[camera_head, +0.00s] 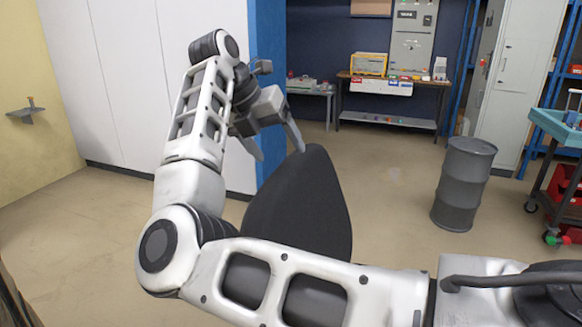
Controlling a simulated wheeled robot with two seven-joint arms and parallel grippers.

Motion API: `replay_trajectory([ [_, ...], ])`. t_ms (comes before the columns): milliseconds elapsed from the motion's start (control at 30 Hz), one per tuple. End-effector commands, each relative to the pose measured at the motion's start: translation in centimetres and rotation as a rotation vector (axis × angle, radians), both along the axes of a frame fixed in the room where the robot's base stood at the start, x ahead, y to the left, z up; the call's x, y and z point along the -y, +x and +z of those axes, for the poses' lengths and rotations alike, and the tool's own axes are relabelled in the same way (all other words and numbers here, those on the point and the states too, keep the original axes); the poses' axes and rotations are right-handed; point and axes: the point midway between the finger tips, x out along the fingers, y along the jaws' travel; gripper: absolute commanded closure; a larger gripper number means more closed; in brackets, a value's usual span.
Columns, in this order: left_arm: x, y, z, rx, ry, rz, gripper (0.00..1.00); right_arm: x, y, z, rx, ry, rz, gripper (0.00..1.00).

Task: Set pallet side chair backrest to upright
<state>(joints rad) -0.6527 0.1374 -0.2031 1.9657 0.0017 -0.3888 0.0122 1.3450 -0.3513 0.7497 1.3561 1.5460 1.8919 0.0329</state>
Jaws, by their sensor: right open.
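The chair backrest (300,210) is a dark grey, tapered panel with a rounded top in the middle of the head view. Its lower part is hidden behind my right forearm, and the seat is not visible. I cannot tell its exact tilt from this angle. My right gripper (280,153) is open, its two fingers pointing down at the top left of the backrest. One fingertip overlaps the backrest's upper edge in the picture; I cannot tell whether it touches. My left gripper is not in view.
A grey drum (463,185) stands on the floor at the right, near a tool cart (560,125). A workbench (393,122) stands at the back wall. White panels (120,80) and a blue post (269,100) are behind my arm. Floor right of the backrest is clear.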

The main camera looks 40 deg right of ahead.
Motion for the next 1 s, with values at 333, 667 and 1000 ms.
replay_trajectory([
  [333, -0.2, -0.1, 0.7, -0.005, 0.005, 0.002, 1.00, 3.0, -0.7, -5.1, -0.002, 0.000, 0.000, 0.28],
  [667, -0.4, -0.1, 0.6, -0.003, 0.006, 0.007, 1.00, 3.5, -0.8, -6.1, 0.000, -0.001, 0.000, 0.28],
  [1000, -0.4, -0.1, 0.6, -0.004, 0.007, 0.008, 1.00, 3.5, -0.8, -6.1, 0.000, -0.001, 0.000, 0.89],
])
